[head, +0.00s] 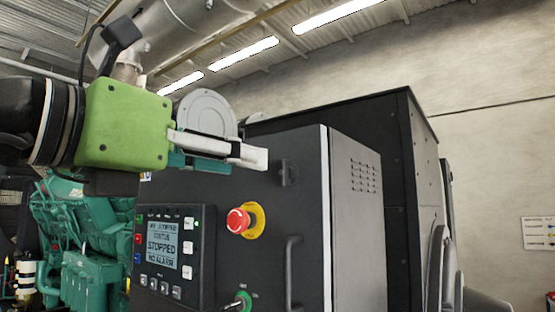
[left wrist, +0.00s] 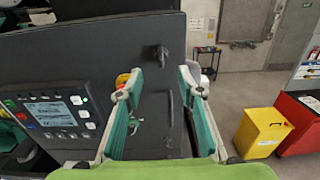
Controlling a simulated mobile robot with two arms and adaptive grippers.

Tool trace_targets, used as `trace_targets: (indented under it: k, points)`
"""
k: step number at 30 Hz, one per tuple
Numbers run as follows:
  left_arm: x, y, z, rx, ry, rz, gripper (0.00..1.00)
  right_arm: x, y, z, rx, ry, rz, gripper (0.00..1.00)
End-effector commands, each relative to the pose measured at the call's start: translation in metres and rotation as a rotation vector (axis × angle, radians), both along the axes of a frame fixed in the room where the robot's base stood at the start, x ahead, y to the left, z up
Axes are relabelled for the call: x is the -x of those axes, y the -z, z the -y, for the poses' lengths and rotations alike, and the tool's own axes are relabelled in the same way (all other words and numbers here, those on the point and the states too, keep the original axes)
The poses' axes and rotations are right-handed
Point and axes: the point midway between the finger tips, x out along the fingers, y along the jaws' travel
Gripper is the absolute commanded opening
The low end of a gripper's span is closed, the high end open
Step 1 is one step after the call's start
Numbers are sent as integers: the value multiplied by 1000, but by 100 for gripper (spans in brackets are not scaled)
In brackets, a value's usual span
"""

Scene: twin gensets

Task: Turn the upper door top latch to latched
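The upper door top latch (head: 288,172) is a small black turn handle near the upper right edge of the dark cabinet door (head: 262,275). In the left wrist view the latch (left wrist: 161,55) shows beyond the fingertips, its short lever hanging roughly downward. My left gripper (head: 254,157) is level in front of the door's upper part, left of the latch in the head view. In the left wrist view its two teal-padded fingers (left wrist: 158,84) are wide apart with nothing between them. The gripper appears clear of the latch. My right gripper is not in view.
A red emergency stop button (head: 239,221), a control panel (head: 165,255), a green key switch (head: 243,299) and a black door handle (head: 292,272) are on the cabinet front below the latch. A yellow bin (left wrist: 262,133) stands on the floor to the right.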

Motion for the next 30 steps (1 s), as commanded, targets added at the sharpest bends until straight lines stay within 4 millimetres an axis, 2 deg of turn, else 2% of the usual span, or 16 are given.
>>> trace_targets:
  k: [1,3,12,18,26,27,30]
  points:
    - [-10,-4,8,-2,3,-5,35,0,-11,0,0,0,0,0]
    - [-22,-4,17,-3,3,-5,35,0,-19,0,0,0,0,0]
    - [-65,-3,48,-1,3,-3,35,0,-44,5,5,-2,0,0]
    - [-76,-1,57,-1,3,-1,35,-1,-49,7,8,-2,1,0]
    - [-77,0,58,-1,3,1,35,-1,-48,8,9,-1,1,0]
    - [-77,0,58,-1,3,1,32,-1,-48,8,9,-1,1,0]
    - [-77,0,57,-1,3,1,6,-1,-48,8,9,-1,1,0]
